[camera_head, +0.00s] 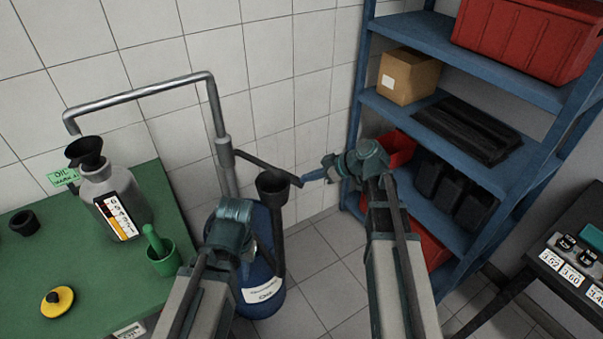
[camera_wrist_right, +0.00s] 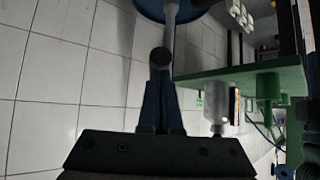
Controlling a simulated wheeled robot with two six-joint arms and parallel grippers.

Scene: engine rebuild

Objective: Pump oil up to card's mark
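A grey jug (camera_head: 98,187) with a numbered level strip (camera_head: 116,217) stands on the green bench, a black funnel (camera_head: 86,152) in its mouth. The strip's coloured level is too small to read exactly. A green card (camera_head: 63,177) marked "OIL MARK" stands behind the jug; its number is unreadable. The pump's grey spout pipe (camera_head: 140,92) ends above the funnel. The dark pump lever (camera_head: 262,164) slopes down to the right from the pump. My right gripper (camera_head: 306,180) is shut on its end, also visible in the wrist view (camera_wrist_right: 161,58). My left gripper (camera_head: 234,212) is before the drum, fingers hidden.
The blue oil drum (camera_head: 263,300) stands beside the bench (camera_head: 95,275). A black funnel-shaped holder (camera_head: 272,184) is at the drum. A green mortar (camera_head: 162,260) and yellow cap (camera_head: 57,301) lie on the bench. Blue shelves (camera_head: 470,68) stand at right.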

